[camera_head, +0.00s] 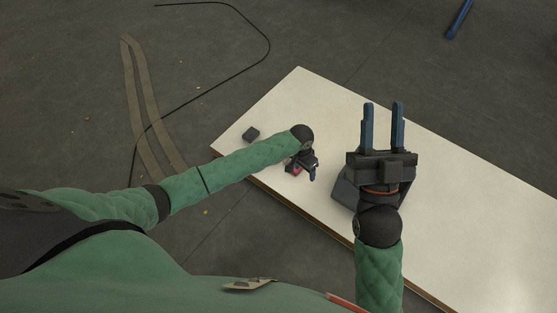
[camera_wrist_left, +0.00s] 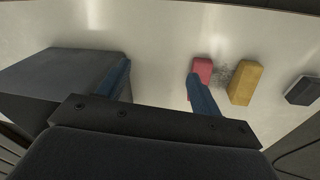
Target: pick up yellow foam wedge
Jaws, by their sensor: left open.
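The yellow foam wedge (camera_wrist_left: 245,83) lies on the white table in the left wrist view, between a pink-red block (camera_wrist_left: 202,68) and a small dark block (camera_wrist_left: 303,91). In the head view I cannot see the wedge; my left arm likely covers it. My left gripper (camera_head: 312,174) is open and low over the table, pointing down. In the left wrist view its right finger overlaps the red block, and the wedge lies to the right of both fingers, outside the gap. My right gripper (camera_head: 384,118) is open and empty above the table.
A large dark box (camera_wrist_left: 55,82) stands by the left finger; it shows partly behind my right gripper in the head view (camera_head: 343,190). The small dark block (camera_head: 251,134) sits near the table's left edge. The right part of the white table (camera_head: 475,215) is clear.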

